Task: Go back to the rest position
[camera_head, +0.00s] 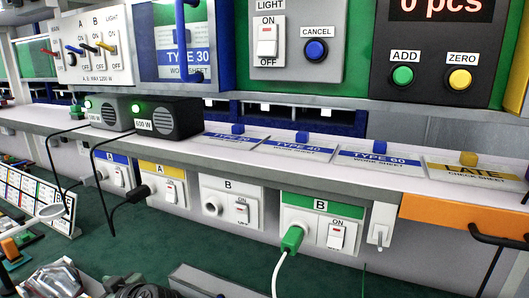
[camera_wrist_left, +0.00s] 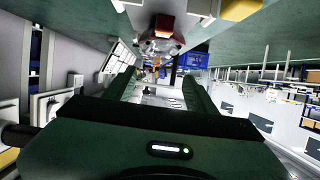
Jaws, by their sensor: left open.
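My left gripper (camera_wrist_left: 158,84) shows in the left wrist view as a dark green body with two fingers spread apart. It is open, and nothing is held between the fingers. Beyond the fingertips, near the top, is a lamp-like part (camera_wrist_left: 162,40) with a red piece and a clear section; it is apart from the gripper. Neither gripper can be made out in the head view. My right gripper is in neither view.
Below are sockets, with a green plug (camera_head: 292,239) in one. An orange drawer front (camera_head: 460,212) is at right. Clear-wrapped items (camera_head: 55,280) lie at bottom left.

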